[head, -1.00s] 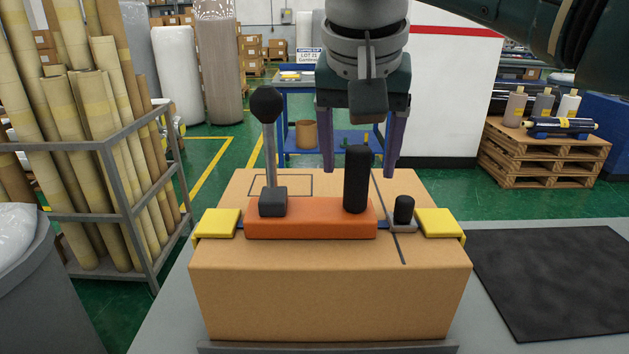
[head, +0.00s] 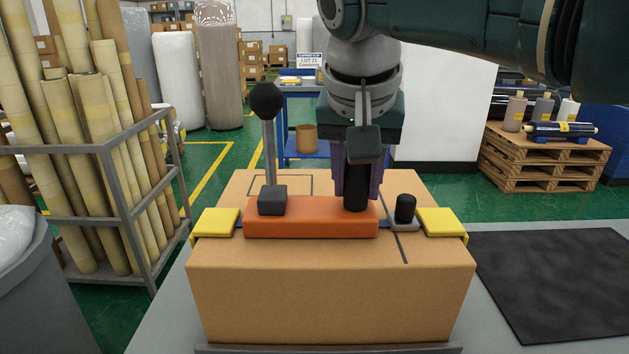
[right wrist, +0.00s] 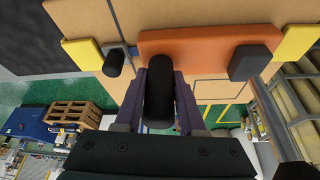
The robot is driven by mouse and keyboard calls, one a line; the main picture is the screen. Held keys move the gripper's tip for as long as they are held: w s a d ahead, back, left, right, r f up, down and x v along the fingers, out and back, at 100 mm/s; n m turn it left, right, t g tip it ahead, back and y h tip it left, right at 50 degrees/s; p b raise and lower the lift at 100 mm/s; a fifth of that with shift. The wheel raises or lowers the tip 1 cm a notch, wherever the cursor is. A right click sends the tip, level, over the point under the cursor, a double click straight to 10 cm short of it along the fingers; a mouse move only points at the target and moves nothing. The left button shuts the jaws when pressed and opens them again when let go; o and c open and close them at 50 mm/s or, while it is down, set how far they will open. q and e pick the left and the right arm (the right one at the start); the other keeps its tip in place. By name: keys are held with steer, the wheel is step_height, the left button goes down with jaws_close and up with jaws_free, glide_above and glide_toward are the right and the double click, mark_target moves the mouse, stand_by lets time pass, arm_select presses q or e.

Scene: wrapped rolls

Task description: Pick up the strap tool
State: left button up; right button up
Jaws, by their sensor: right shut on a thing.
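The strap tool (head: 310,221) has an orange base, a grey lever with a black ball knob at its left end and an upright black handle at its right end. It sits on top of the cardboard box (head: 330,290). My right gripper (head: 356,190) is shut on the tool's black handle from above, with one purple finger on each side. In the right wrist view the fingers flank the black handle (right wrist: 158,95), and the orange base (right wrist: 205,45) lies beyond. My left gripper is not in view.
Yellow corner guards (head: 215,223) and (head: 442,222) sit on the box edges, with a blue strap between them. A small black knob (head: 405,208) stands just right of the tool. A dark mat (head: 560,275) lies bare on the table at right. A rack of tubes (head: 100,150) stands at left.

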jaws_close()
stand_by(0.8)
steer(key=shift+r, duration=0.1)
